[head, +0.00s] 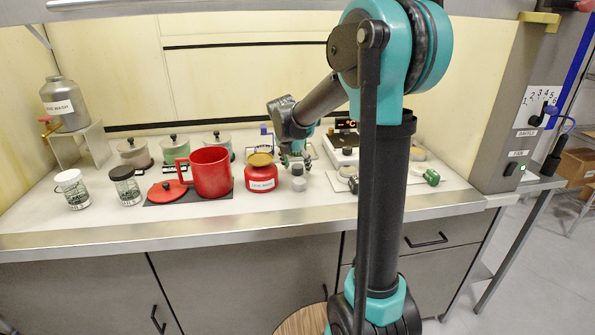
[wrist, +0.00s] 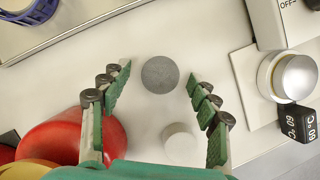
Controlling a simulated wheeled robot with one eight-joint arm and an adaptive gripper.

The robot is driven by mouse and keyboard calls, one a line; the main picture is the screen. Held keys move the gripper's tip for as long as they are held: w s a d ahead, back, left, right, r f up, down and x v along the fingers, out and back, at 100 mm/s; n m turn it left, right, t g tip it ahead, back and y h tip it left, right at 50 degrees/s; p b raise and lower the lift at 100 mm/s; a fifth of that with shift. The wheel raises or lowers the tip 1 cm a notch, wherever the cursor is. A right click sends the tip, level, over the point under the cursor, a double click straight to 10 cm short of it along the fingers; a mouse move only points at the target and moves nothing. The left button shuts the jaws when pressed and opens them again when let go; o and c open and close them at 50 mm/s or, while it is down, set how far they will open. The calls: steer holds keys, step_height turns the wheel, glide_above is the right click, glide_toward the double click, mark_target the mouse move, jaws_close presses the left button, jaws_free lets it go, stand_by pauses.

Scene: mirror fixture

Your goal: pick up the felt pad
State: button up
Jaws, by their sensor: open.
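The felt pad (wrist: 160,74) appears to be the flat dark grey disc on the pale bench top in the wrist view. My gripper (wrist: 158,84) is open and empty. In that view its green-padded fingers stand on either side of the pad, with a gap on both sides. I cannot tell the height left above the pad. In the head view my gripper (head: 295,161) points down over the bench between the red can and the white hotplate. The pad cannot be made out there.
A small white cylinder (wrist: 181,143) stands just in front of the pad, near the right finger. A red can (head: 261,174) is close on the left. A hotplate (head: 342,152) is on the right. A blue rack (head: 266,136) is behind. A red mug (head: 211,173) stands farther left.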

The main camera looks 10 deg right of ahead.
mark_target(297, 167)
steer(key=shift+c, duration=0.4)
steer(key=c, duration=0.8)
steer(key=shift+r, duration=0.15)
step_height(297, 167, up, 10)
steer(key=shift+f, duration=0.1)
